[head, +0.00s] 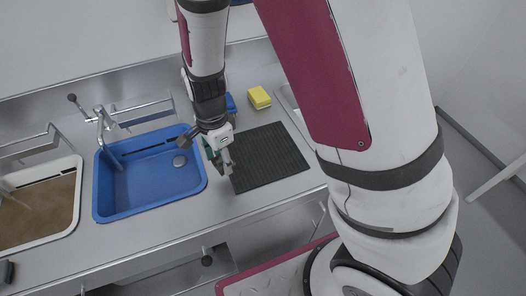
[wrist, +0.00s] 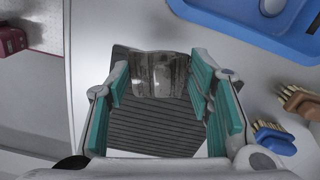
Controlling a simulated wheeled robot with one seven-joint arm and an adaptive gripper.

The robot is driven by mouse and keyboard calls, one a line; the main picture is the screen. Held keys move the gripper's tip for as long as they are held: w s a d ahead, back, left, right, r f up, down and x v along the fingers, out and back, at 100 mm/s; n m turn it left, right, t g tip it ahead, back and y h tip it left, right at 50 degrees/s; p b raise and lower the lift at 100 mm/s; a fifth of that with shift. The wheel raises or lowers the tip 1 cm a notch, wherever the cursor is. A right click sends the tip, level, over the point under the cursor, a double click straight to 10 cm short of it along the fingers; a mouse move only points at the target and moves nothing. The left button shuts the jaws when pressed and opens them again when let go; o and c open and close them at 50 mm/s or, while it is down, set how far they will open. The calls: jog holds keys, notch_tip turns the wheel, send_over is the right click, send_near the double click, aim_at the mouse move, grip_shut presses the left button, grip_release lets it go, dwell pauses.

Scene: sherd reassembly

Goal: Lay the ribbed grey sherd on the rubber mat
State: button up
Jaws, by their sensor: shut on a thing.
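The ribbed grey sherd (wrist: 160,73) is a curved grey-brown piece between my fingertips in the wrist view. My gripper (wrist: 158,80), with teal finger pads, is shut on it. The rubber mat (wrist: 150,128) is dark and ribbed, and it shows behind and below the sherd. In the head view my gripper (head: 224,160) is at the left edge of the mat (head: 272,160), beside the blue basin. The sherd (head: 228,163) shows there only as a small grey patch. Whether it touches the mat I cannot tell.
A blue basin (head: 108,190) is left of the mat, and a tray of brown material (head: 72,222) lies farther left. A yellow sponge (head: 259,97) is behind the mat. A brown brush (wrist: 300,101) and a blue brush (wrist: 275,141) lie beside my gripper. The mat looks bare.

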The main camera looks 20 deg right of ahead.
jog(key=s+a+m, duration=0.1)
jog(key=s+m, duration=0.2)
jog(key=shift+a+f, duration=0.15)
jog(key=shift+a, duration=0.25)
jog(key=shift+p, duration=0.3)
send_over(259, 153)
jog(key=shift+s+a+f, duration=0.1)
jog(key=shift+f, duration=0.7)
jog(key=shift+f+p, duration=0.1)
jog(key=shift+p, duration=0.2)
jog(key=shift+f, duration=1.65)
jog(key=shift+f, duration=0.1)
jog(key=o, duration=1.2)
